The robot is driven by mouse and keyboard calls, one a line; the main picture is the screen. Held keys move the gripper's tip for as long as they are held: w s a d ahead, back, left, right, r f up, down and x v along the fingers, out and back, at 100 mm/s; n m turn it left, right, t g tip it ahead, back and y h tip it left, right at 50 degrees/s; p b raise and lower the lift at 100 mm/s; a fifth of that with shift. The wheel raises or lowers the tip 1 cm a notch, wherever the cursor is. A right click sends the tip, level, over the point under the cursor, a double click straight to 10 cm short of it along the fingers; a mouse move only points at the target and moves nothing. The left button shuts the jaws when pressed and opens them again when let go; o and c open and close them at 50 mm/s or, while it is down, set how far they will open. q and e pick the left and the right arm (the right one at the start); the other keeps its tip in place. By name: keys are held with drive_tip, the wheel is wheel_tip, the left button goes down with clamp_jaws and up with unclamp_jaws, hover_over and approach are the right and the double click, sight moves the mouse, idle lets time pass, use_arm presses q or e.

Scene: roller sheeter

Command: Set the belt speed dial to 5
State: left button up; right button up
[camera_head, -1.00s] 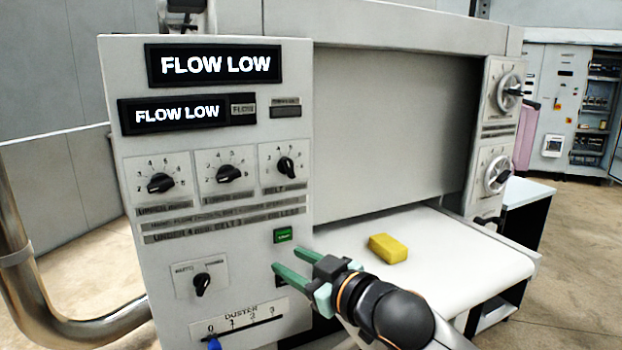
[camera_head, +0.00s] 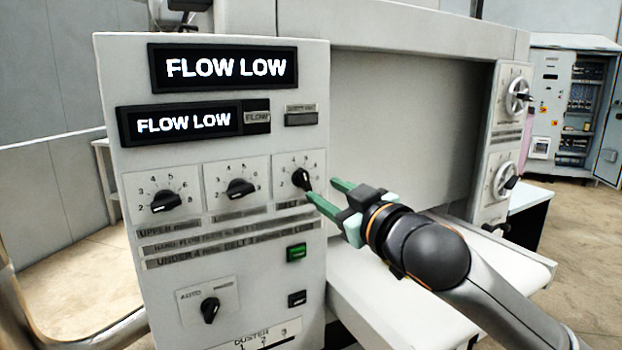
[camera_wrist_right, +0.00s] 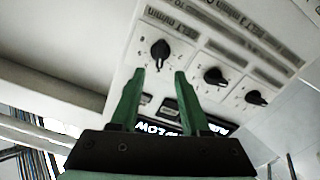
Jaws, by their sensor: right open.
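The belt dial (camera_head: 302,179) is the rightmost of the three black knobs in a row on the white control panel (camera_head: 130,75). Its pointer leans up and to the left; the exact number is too small to read. My right gripper (camera_head: 324,191) is open, its green fingers just to the right of the belt dial. In the right wrist view the belt dial (camera_wrist_right: 160,52) sits beyond the two open fingertips (camera_wrist_right: 158,82), with nothing between the fingers. Whether a finger touches the dial I cannot tell. My left gripper is not in view.
Two similar dials, the middle one (camera_head: 239,189) and the left one (camera_head: 165,202), sit beside it. A green button (camera_head: 296,252) and a selector switch (camera_head: 210,309) are below. Both displays read FLOW LOW (camera_head: 226,68). A white conveyor bed (camera_head: 375,290) lies right of the panel.

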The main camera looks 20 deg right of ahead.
sight(306, 179)
drive_tip(key=w, duration=0.3)
drive_tip(key=w+a+p, duration=0.1)
drive_tip(key=w, duration=0.2)
drive_tip(key=shift+w+a, duration=0.1)
drive_tip(key=shift+w, duration=0.1)
drive_tip(key=shift+c, duration=0.3)
clamp_jaws()
